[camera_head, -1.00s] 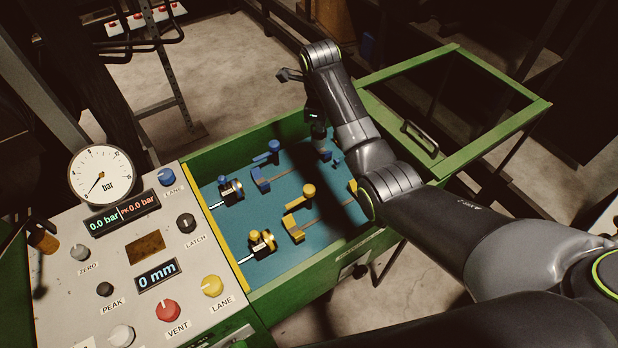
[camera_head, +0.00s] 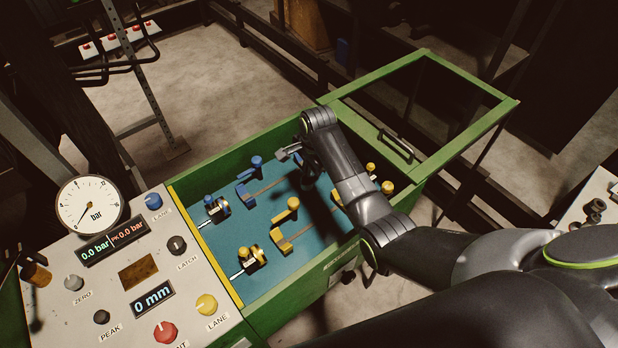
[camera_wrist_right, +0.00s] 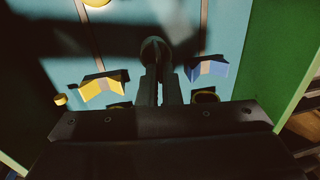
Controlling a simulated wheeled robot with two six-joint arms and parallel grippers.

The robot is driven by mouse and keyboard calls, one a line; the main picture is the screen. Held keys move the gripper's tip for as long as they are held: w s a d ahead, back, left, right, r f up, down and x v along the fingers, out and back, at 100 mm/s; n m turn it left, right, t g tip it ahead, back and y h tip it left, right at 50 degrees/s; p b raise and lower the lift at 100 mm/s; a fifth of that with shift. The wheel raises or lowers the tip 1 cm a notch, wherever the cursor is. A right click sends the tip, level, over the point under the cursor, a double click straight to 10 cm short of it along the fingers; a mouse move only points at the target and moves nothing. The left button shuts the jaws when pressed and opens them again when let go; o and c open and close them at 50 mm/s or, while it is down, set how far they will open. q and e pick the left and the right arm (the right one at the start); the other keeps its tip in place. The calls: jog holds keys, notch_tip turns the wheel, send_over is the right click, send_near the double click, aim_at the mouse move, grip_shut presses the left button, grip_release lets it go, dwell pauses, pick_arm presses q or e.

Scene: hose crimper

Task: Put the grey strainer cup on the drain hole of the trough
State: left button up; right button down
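My right gripper (camera_head: 308,182) points down into the trough (camera_head: 268,292), a green-walled box with a teal floor, toward its right end. In the right wrist view its two dark fingers (camera_wrist_right: 158,75) are close together. A dark grey round piece, which looks like the strainer cup (camera_wrist_right: 154,46), sits at their tips; it is in shadow. In the head view the cup is hidden behind my wrist. I cannot make out the drain hole; the floor below the fingers is partly in shadow. My left gripper is not in view.
Blue clamps (camera_head: 245,196) and yellow clamps (camera_head: 283,240) stand on the trough floor near my gripper. A control panel (camera_head: 128,275) with a gauge (camera_head: 90,208) stands at the left. An open green-framed lid (camera_head: 470,140) extends at the back right.

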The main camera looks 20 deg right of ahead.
aim_at(308, 183)
jog(key=shift+f, duration=2.1)
jog(key=shift+f, duration=0.15)
jog(key=c, duration=1.6)
grip_release()
jog(key=shift+r, duration=0.75)
jog(key=r, duration=0.3)
jog(key=s+r, duration=0.1)
jog(key=r, duration=0.6)
jog(key=shift+s+d+r, duration=0.3)
jog(key=shift+s+r, duration=0.05)
jog(key=shift+s, duration=0.05)
